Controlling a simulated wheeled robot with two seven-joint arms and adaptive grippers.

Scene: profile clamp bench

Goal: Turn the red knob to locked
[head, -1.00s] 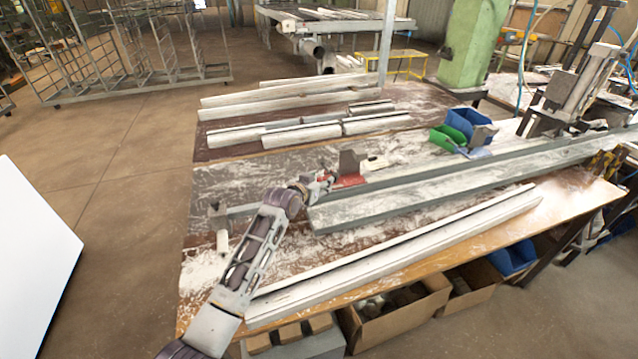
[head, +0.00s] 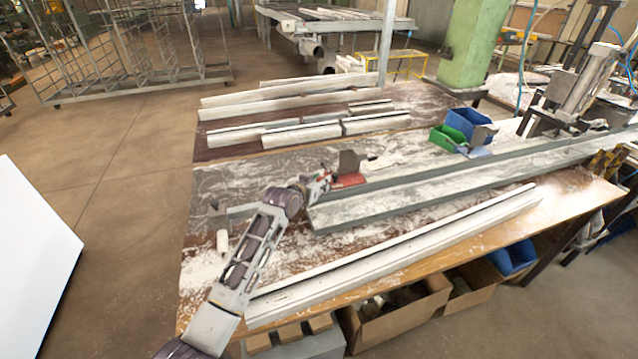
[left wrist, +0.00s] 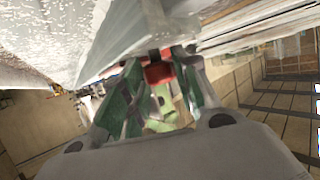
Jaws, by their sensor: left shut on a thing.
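The red knob (left wrist: 158,73) shows between the fingertips in the left wrist view, small and partly covered by them. My left gripper (left wrist: 160,72) is shut on it. In the head view my left gripper (head: 322,182) is at the red clamp part (head: 347,180) beside an upright grey plate (head: 349,162), at the back of the long profile. The knob itself is too small there to tell apart, and its turn angle cannot be read. My right gripper is in neither view.
A long grey rail (head: 420,190) and a white profile (head: 400,255) lie across the dusty bench. Blue (head: 467,122) and green (head: 446,138) bins stand at the back right. Cardboard boxes (head: 395,320) sit below the front edge.

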